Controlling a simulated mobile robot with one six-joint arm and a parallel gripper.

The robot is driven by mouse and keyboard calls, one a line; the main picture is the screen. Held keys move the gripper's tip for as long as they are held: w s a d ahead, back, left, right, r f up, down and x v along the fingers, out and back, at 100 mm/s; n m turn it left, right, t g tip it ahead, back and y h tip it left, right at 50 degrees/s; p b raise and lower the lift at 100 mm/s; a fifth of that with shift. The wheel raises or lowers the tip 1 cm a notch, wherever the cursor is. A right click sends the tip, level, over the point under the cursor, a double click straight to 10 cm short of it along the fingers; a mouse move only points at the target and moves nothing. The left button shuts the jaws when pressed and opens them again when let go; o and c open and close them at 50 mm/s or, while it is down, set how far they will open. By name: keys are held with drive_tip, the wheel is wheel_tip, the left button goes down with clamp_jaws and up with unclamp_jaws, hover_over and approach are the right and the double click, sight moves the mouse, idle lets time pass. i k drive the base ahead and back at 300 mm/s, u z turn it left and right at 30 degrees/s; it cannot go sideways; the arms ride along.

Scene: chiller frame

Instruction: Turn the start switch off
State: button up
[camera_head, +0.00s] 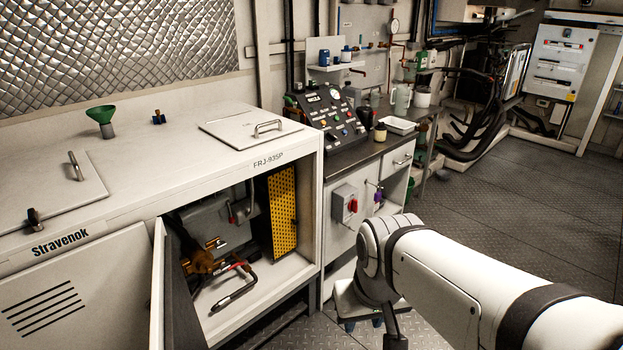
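A grey switch box (345,206) with a red rotary knob (352,205) is on the white cabinet front under the dark worktop, right of the open compartment. A sloped black control panel (328,118) with a gauge and many small knobs and buttons stands on the worktop above it. I cannot read which control is labelled start, nor its setting. My white arm reaches in from the lower right and ends right of and below the switch box, apart from it in the picture. My gripper's fingers do not show; only a dark part hangs below the arm at the bottom edge.
The white FRJ-935P frame (268,160) fills the left, with an open door (160,290) and pipes and a yellow perforated panel (283,212) inside. A purple-topped item (378,190) is right of the switch box. Open metal floor (520,210) lies to the right.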

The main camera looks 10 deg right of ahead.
sight(353, 205)
drive_tip(key=u, duration=0.05)
drive_tip(key=i, duration=1.3)
drive_tip(key=z, duration=0.7)
